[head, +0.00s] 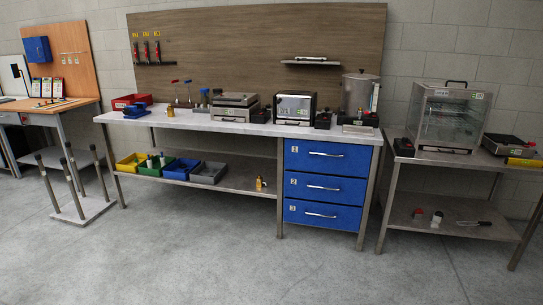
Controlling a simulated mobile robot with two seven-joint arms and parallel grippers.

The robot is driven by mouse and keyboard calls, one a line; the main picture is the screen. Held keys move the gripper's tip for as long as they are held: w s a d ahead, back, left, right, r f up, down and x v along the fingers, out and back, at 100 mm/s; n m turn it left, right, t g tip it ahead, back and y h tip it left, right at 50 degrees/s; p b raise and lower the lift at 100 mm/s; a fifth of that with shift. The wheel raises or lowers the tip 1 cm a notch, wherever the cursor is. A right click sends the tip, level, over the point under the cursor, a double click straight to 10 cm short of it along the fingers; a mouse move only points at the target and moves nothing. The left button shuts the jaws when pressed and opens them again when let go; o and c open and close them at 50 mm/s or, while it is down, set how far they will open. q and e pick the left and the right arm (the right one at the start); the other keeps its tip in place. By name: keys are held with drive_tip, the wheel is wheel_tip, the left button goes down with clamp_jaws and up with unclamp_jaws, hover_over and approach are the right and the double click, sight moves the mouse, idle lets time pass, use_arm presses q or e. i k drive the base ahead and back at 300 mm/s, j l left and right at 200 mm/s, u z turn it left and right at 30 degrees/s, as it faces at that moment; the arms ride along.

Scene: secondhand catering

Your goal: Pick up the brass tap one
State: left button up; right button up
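A small brass-coloured item (170,111) stands on the left part of the long workbench top (215,124). A second small brass-coloured item (260,184) stands on the bench's lower shelf (237,180), near the blue drawers. Both are too small to tell whether either is a tap. Neither of my grippers is in view.
The bench top also holds a press grill (233,106), a toaster oven (295,107) and an urn (358,94). Blue drawers (325,187) are shut. A glass display case (446,115) stands right. An upturned stool-like stand (80,209) is left. The floor in front is clear.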

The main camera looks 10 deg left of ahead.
sight(171, 111)
drive_tip(key=i+j+u, duration=0.1)
drive_tip(key=i+u, duration=0.65)
drive_tip(key=i+l+u, duration=0.35)
drive_tip(key=i, duration=0.15)
drive_tip(key=i+j+u, duration=0.2)
drive_tip(key=i+u, duration=0.25)
drive_tip(key=i, duration=0.25)
drive_tip(key=i+u, duration=0.45)
drive_tip(key=i, duration=0.3)
drive_tip(key=i+z, duration=0.15)
drive_tip(key=i, duration=0.35)
drive_tip(key=i+j+z, duration=0.15)
drive_tip(key=i, duration=0.35)
drive_tip(key=i+j+z, duration=0.15)
drive_tip(key=i, duration=0.35)
